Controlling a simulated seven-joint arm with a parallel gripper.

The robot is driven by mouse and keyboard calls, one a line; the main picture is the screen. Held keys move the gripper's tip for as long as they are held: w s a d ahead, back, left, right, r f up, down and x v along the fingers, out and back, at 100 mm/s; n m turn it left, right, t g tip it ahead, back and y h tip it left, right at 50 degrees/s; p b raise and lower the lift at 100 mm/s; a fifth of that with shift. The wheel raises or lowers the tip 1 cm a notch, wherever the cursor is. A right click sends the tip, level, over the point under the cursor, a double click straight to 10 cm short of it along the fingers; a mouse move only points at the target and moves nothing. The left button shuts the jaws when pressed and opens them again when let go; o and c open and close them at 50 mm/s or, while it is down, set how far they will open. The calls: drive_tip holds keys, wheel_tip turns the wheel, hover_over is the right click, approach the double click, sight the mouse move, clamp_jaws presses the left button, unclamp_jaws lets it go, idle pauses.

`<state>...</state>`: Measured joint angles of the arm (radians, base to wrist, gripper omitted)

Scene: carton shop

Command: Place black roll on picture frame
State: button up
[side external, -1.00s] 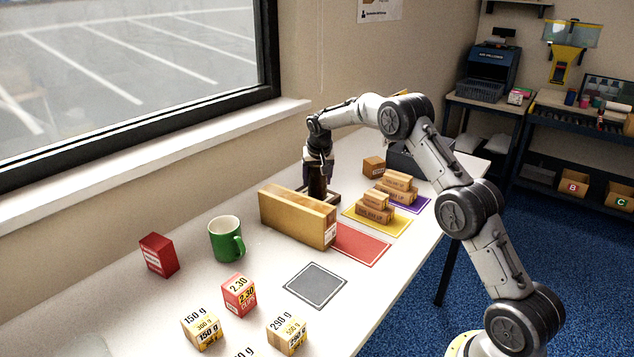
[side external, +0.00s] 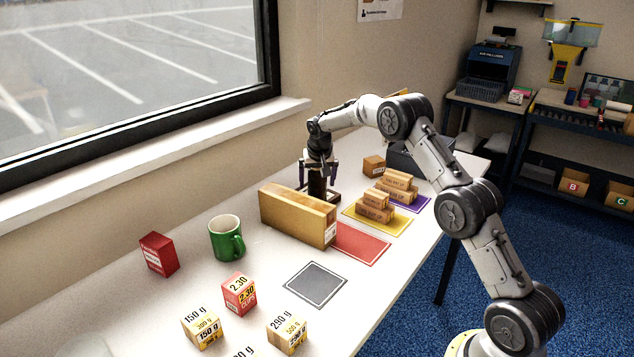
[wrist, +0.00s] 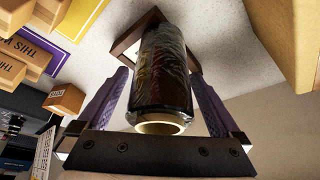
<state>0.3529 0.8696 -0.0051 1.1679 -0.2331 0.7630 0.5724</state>
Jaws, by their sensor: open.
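The black roll (wrist: 162,75) stands upright between the open fingers of my gripper (wrist: 160,105) in the wrist view. Its near end shows a pale cardboard core. Its far end is at the dark wooden picture frame (wrist: 128,38), overlapping one side of it from this view. In the side view the roll (side external: 317,184) stands at the picture frame (side external: 334,193), behind the long carton. My gripper (side external: 318,172) is above and around it, with its fingers apart on either side. The roll's foot is partly hidden by the carton, so its exact seat cannot be told.
A long tan carton (side external: 292,216) stands close in front of the roll. Small cartons (side external: 375,207) are stacked on the yellow mat (side external: 398,228) to the right. A green mug (side external: 226,240) and a red box (side external: 158,254) stand to the left. The grey mat (side external: 315,285) is bare.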

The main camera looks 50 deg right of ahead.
drive_tip(key=s+a+r+n, duration=0.1)
drive_tip(key=s+a+r, duration=0.5)
drive_tip(key=r, duration=0.4)
drive_tip(key=s+a+r+n, duration=0.1)
drive_tip(key=s+a+r, duration=0.5)
drive_tip(key=r, duration=0.3)
drive_tip(key=s+a+r+n+t+y, duration=0.1)
drive_tip(key=s+a+r+n, duration=0.2)
drive_tip(key=s+a, duration=0.5)
drive_tip(key=s+a+f+n+y, duration=0.1)
drive_tip(key=s+a+f+n, duration=0.1)
drive_tip(key=s, duration=0.9)
drive_tip(key=s+a+f+n+t+y, duration=0.1)
drive_tip(key=s+a+f+n, duration=0.1)
drive_tip(key=s, duration=1)
drive_tip(key=shift+s+a+f, duration=0.2)
drive_tip(key=shift+a+f, duration=0.7)
